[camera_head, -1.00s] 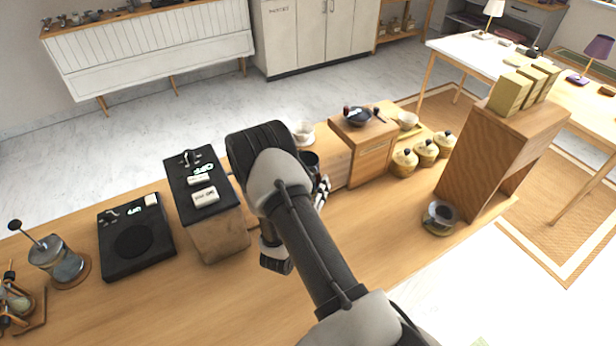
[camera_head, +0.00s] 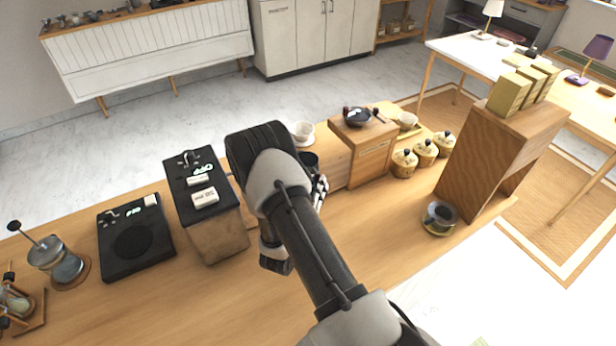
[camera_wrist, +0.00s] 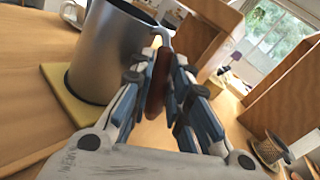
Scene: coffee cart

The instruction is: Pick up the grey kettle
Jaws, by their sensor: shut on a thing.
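The grey kettle (camera_wrist: 112,55) fills the upper left of the wrist view, upright over a yellow mat (camera_wrist: 75,108). Its red-brown handle (camera_wrist: 156,92) sits between the fingers of my gripper (camera_wrist: 165,85), which is shut on it. The kettle's base seems to be at the mat; I cannot tell if there is a gap. In the head view my arm hides most of the kettle, and only part of my gripper (camera_head: 320,190) shows beside the arm.
A black-topped box (camera_head: 205,185) and a flat black scale (camera_head: 135,238) stand left of my arm. A wooden drawer box (camera_head: 365,150), several lidded jars (camera_head: 404,163) and a tall wooden shelf (camera_head: 480,165) stand right. The counter's near right is mostly clear.

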